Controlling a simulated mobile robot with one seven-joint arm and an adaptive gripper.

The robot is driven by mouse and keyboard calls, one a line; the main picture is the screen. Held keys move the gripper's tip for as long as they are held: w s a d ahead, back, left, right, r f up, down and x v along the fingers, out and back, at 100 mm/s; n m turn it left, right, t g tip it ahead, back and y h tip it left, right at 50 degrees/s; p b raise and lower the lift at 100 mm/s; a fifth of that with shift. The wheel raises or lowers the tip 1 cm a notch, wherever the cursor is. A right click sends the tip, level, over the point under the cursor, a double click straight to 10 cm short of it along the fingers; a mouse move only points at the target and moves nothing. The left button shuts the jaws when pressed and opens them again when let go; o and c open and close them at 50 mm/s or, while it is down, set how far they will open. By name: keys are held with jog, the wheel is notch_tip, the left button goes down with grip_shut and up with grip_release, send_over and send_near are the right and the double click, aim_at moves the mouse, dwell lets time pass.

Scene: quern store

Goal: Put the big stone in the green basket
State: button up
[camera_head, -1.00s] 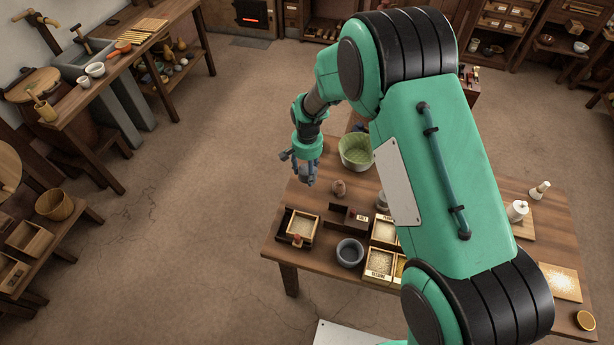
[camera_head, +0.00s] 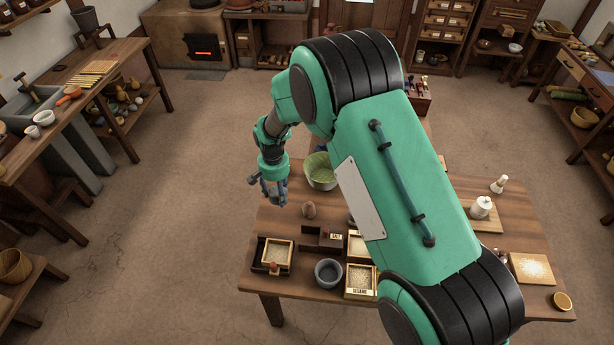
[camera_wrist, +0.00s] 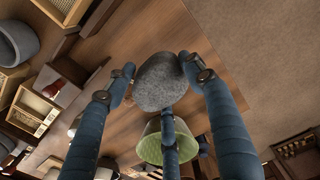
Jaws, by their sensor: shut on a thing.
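My gripper (camera_head: 273,192) hangs above the table's left side, left of the green basket. In the wrist view its blue fingers (camera_wrist: 162,85) are closed around a rough grey stone (camera_wrist: 157,72), which is held clear of the table. In the head view the stone is hard to make out among the fingers. The green basket (camera_head: 319,173) stands upright on the table behind and right of the gripper. In the wrist view the basket (camera_wrist: 149,150) shows beyond the stone, partly behind a finger.
My arm hides the table's middle. Open floor (camera_head: 170,200) lies to the left.

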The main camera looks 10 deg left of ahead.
jog(key=w+d+b, duration=0.3)
jog(key=w+d, duration=0.3)
jog(key=w, duration=0.5)
jog(key=r+b, duration=0.1)
jog(key=b, duration=0.2)
send_over(323, 179)
jog(key=shift+w+a+r, duration=0.1)
jog(key=shift+w+r, duration=0.05)
jog(key=shift+f+b, duration=0.4)
jog(key=shift+f, duration=2.75)
jog(key=shift+f, duration=0.1)
jog(key=shift+f+b, duration=0.4)
jog(key=shift+f, duration=1.4)
jog(key=shift+f, duration=0.1)
jog(key=o, duration=1.8)
jog(key=shift+c, duration=0.2)
